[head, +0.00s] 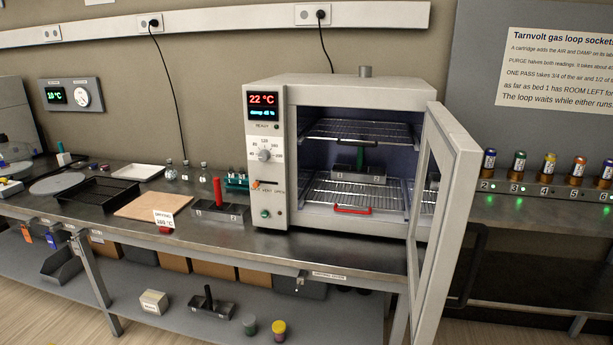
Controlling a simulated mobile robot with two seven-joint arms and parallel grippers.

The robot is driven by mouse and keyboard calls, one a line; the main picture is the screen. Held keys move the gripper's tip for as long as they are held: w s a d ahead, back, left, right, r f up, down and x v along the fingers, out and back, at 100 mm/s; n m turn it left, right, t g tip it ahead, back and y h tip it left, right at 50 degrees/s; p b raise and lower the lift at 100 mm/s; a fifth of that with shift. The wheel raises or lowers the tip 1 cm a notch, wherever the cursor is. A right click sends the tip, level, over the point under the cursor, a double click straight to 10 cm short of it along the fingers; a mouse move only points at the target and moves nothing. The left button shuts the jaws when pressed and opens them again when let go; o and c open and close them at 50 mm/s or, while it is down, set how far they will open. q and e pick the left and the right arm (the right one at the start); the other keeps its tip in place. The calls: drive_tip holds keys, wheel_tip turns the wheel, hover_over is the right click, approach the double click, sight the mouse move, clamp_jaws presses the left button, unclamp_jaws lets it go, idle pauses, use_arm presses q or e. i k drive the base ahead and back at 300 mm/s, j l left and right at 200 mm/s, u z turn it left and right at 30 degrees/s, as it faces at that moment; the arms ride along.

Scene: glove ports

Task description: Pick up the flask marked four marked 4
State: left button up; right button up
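Several small glass flasks stand at the back of the bench, left of the oven. Three show clearly: a left flask (171,170), a middle flask (186,171) and a right flask (203,172). Their marks are too small to read, so I cannot tell which is marked 4. Neither of my grippers is in view.
The oven (365,92) stands open, its door (446,200) swung out toward the front right. A block with a red handle (218,206), a brown board (153,205) and a black tray (98,192) lie before the flasks. Numbered cartridges (548,168) stand right.

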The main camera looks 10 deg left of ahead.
sight(171, 174)
drive_tip(key=i+j+z, duration=0.35)
drive_tip(key=j, duration=1.05)
drive_tip(key=i+j+z, duration=0.15)
drive_tip(key=j+z, duration=0.2)
drive_tip(key=j, duration=1.1)
drive_tip(key=j+z, duration=0.4)
drive_tip(key=j, duration=1.05)
